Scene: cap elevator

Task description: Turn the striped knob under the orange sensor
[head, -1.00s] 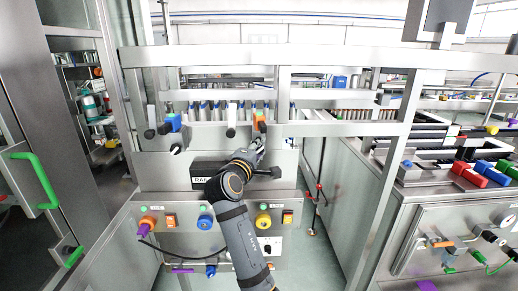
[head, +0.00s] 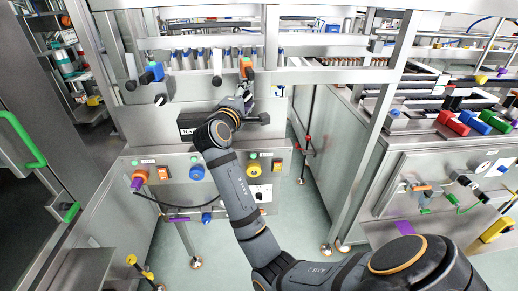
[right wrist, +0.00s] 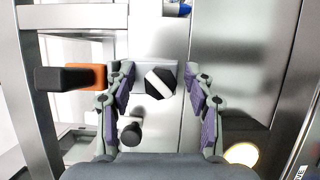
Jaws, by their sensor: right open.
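The striped knob (right wrist: 160,82), dark with a white band across its face, shows in the right wrist view. The orange sensor (right wrist: 90,77) with its black cylinder lies to its left there; in the head view the orange sensor (head: 246,68) sits on the rail just above my right gripper (head: 243,93). In the right wrist view my right gripper (right wrist: 158,72) is open, its purple-padded fingers one on each side of the knob with gaps between. It holds nothing. In the head view the gripper covers most of the knob. My left gripper is out of view.
A blue sensor (head: 153,72) stands farther left on the rail. A small black knob (right wrist: 131,133) lies near the left finger in the right wrist view. A lower panel has a blue knob (head: 197,173) and a yellow knob (head: 253,167). A metal post (head: 271,35) stands close right of the gripper.

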